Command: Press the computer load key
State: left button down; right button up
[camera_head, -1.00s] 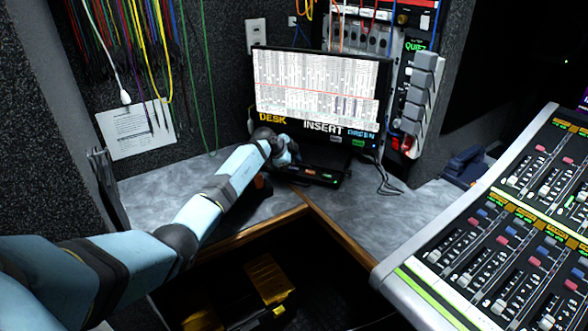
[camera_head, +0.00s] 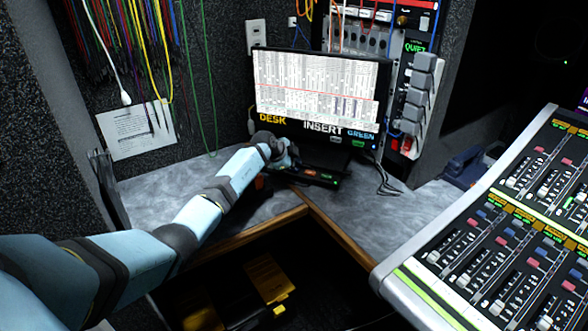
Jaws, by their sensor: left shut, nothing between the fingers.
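A monitor (camera_head: 318,88) stands on the corner desk and shows a lined table above the words DESK, INSERT and GREEN. A low black unit (camera_head: 322,178) with small green and red lights lies on the desk in front of it. My left gripper (camera_head: 290,163) is shut and empty at the left end of this unit, below the monitor's lower left edge. I cannot tell if it touches the unit. The gripper and wrist hide part of the unit, and I cannot make out a load key. My right gripper is not in view.
A mixing console (camera_head: 500,250) with several faders fills the right side. A rack panel with grey handsets (camera_head: 420,90) stands right of the monitor. Cables hang on the left wall above a paper sheet (camera_head: 137,130).

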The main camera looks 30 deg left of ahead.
pick_arm(q)
jog(key=shift+f, duration=0.55)
dwell(0.6)
jog(key=shift+r+p, duration=0.9)
jog(key=shift+p, duration=0.45)
notch_tip(320, 180, up, 5)
jog(key=p, duration=0.6)
jog(key=shift+r, duration=0.1)
